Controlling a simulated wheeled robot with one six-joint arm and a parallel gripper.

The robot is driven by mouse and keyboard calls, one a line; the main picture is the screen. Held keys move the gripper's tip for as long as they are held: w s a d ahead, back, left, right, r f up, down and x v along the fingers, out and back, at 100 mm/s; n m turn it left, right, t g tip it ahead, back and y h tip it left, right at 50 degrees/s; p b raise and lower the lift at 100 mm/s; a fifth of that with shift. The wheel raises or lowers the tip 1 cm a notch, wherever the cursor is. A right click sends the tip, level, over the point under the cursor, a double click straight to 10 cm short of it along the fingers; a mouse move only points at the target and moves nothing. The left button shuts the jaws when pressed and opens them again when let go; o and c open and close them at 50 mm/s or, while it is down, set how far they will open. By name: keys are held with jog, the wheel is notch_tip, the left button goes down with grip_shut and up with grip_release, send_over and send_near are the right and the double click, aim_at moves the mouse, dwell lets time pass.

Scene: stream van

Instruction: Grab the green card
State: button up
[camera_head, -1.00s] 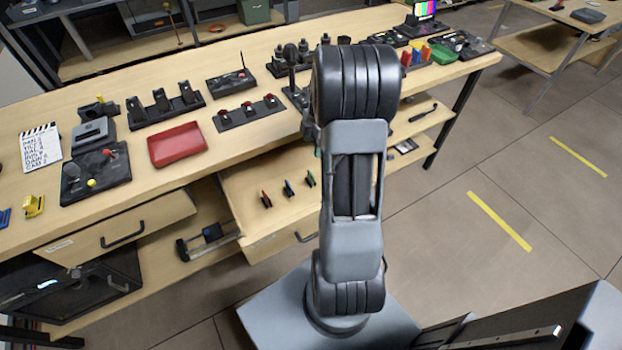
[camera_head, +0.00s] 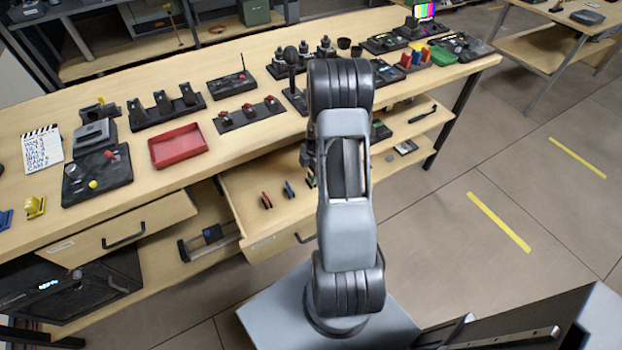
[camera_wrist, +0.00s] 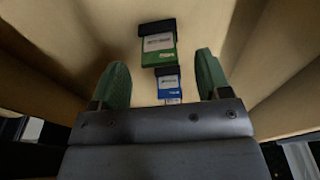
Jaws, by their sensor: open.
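The blue card (camera_wrist: 168,82) shows nearer, between the fingers in the picture. In the head view the green card (camera_head: 310,179) is just left of my arm, partly hidden by it. My gripper is mostly hidden behind the arm there.
The open drawer (camera_head: 238,195) also holds a red card (camera_head: 266,201) and the blue card; its walls rise on both sides in the wrist view. The tabletop above carries a red tray (camera_head: 178,146) and switch panels.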

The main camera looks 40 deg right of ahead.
jog(key=shift+a+f, duration=0.2)
jog(key=shift+f, duration=1)
jog(key=c, duration=1)
